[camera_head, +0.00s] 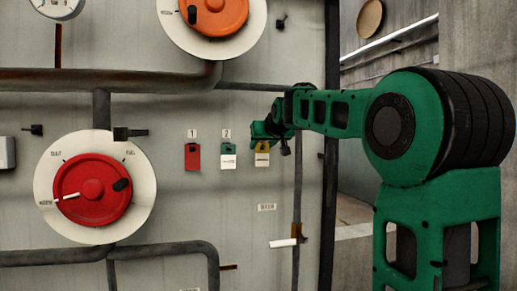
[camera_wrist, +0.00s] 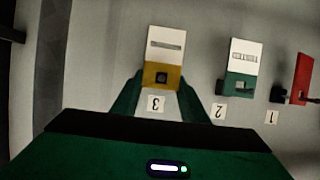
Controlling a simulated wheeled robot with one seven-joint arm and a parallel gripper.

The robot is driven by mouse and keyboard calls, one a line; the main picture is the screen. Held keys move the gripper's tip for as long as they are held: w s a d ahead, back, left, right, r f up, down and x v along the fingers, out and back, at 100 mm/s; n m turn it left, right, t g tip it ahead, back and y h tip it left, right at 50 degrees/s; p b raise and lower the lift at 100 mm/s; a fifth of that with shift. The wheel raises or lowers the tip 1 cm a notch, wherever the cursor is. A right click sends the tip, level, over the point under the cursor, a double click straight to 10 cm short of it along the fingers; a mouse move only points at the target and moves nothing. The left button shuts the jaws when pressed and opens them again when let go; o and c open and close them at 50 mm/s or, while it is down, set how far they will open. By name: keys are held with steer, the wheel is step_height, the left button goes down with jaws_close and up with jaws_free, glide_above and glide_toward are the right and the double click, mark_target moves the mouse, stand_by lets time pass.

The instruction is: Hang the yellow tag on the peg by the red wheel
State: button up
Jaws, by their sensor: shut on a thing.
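The yellow tag (camera_head: 262,159) is at the right end of a row of tags on the panel. It also shows in the wrist view (camera_wrist: 175,80), with a white part and a dark square peg or hole at its yellow end, above the label 3. My gripper (camera_head: 262,142) is shut on the yellow tag, with one finger on each side in the wrist view (camera_wrist: 157,92). The red wheel (camera_head: 85,205) sits on a white dial at left. A black peg (camera_head: 130,133) sticks out at its upper right; another small peg (camera_head: 35,130) is at its upper left.
A green tag (camera_head: 228,161) and a red tag (camera_head: 192,160) hang left of the yellow one. An orange wheel (camera_head: 218,14) is above, with a pipe (camera_head: 120,80) below it. A white-handled lever (camera_head: 283,243) is below. Panel between red tag and dial is bare.

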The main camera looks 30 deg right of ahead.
mark_target(265, 144)
steer(key=shift+s+a, duration=0.25)
steer(key=shift+s, duration=0.6)
steer(key=shift+s+a, duration=0.25)
steer(key=shift+s, duration=0.6)
steer(key=shift+s+a, duration=0.25)
steer(key=shift+s, duration=0.7)
steer(key=shift+s+a, duration=0.3)
steer(key=shift+s, duration=0.65)
steer(key=shift+s+a, duration=0.25)
steer(key=shift+s, duration=0.7)
